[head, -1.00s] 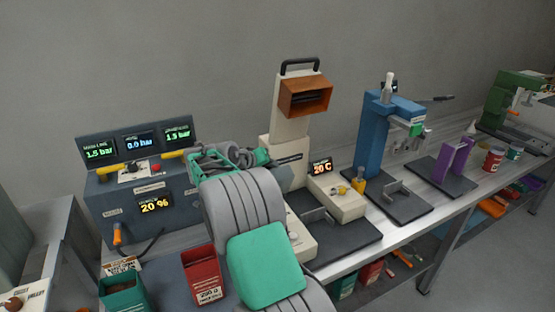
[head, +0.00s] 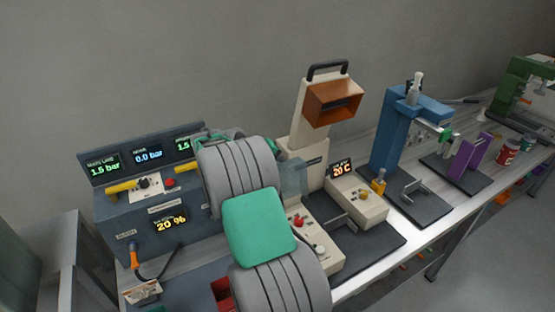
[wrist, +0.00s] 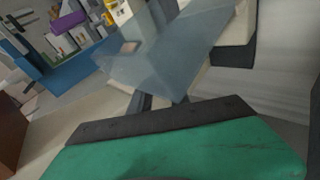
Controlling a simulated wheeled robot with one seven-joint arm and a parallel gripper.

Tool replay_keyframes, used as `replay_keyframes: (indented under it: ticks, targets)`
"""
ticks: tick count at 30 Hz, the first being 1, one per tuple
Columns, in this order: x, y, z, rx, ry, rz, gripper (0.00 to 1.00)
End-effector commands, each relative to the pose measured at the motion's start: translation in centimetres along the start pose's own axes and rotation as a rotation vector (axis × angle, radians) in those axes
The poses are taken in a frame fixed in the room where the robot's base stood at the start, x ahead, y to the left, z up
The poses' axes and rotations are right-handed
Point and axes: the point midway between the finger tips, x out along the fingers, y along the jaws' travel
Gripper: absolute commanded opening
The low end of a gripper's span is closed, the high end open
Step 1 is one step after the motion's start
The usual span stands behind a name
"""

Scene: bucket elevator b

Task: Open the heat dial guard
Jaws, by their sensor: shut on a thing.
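The heat dial guard looks to be the translucent blue-grey panel (head: 293,180) beside the cream heat machine (head: 312,110). It stands upright at the left of the machine's column, partly hidden by my arm. In the wrist view the clear panel (wrist: 165,55) fills the upper middle, tilted, and its lower edge meets my gripper (wrist: 160,101). The dark fingertips are shut on it. In the head view my arm hides the gripper. A red button (head: 298,222) and a white knob (head: 319,250) show on the machine's front base.
A grey-blue pressure console (head: 150,215) stands left of my arm. A purple bracket (head: 470,155) is farther along the bench. A red bin (head: 222,293) is partly behind my arm.

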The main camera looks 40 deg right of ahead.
Motion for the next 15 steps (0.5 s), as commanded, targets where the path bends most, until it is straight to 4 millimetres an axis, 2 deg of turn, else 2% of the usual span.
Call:
replay_keyframes:
  ticks: [1, 11, 12, 15]
  targets:
    - [0.11, -0.51, 0.19, -0.012, -0.005, -0.009, 0.0]
    - [0.5, -0.37, 0.54, -0.01, -0.015, -0.009, 0.0]
    - [0.53, -0.36, 0.57, -0.01, -0.016, -0.009, 0.23]
    - [0.58, -0.27, 0.61, -0.009, -0.017, -0.007, 0.31]
